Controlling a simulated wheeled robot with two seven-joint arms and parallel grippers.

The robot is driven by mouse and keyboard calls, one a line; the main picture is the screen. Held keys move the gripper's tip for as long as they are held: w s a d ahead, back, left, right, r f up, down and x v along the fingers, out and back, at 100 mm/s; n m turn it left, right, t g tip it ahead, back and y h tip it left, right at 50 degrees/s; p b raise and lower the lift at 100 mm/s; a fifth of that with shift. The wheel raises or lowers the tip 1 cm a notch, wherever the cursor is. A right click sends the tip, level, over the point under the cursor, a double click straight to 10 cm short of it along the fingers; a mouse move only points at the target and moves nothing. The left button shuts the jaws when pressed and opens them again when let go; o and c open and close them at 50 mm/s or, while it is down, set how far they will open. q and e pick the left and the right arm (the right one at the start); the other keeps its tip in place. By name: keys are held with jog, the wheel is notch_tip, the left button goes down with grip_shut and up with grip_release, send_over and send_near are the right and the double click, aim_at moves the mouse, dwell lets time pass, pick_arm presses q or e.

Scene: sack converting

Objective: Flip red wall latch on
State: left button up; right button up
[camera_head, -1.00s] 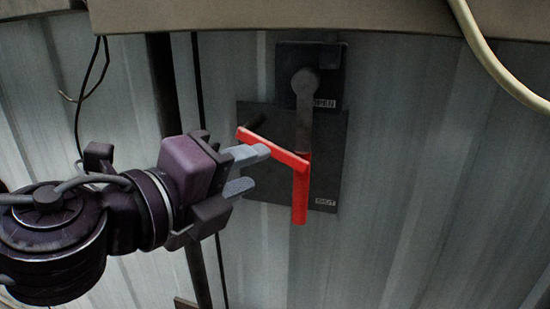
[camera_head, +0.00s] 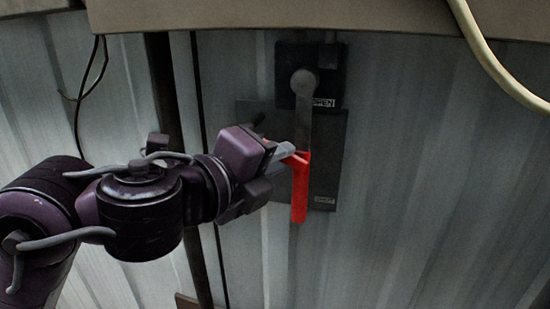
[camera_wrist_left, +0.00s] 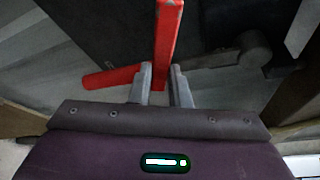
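The red wall latch (camera_head: 299,195) hangs down from a grey lever (camera_head: 304,125) on a round pivot at a dark box. Its red handle points straight down, and a red side bar juts from its upper end, mostly hidden by my left gripper (camera_head: 287,153). In the left wrist view, the side bar (camera_wrist_left: 166,45) runs between the two fingers of my left gripper (camera_wrist_left: 161,88), which lie close against both its sides. The handle (camera_wrist_left: 110,78) extends left there. My right gripper is in neither view.
A dark backing plate (camera_head: 328,165) lies flat on the corrugated metal wall (camera_head: 420,180), with small labels near box and plate. A beige ledge (camera_head: 250,15) crosses the top. A pale hose (camera_head: 490,60) hangs at upper right. A dark pole (camera_head: 165,95) stands left.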

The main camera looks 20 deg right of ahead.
pick_arm(q)
grip_shut()
jog(key=n, duration=0.1)
jog(key=r+n+h+b, duration=0.1)
jog(key=r+n+b, duration=0.1)
jog(key=n, duration=0.1)
jog(key=shift+s+d+r+t+h, duration=0.2)
jog(key=shift+r+t+h, duration=0.1)
jog(key=shift+h, duration=0.1)
jog(key=o, duration=0.7)
grip_release()
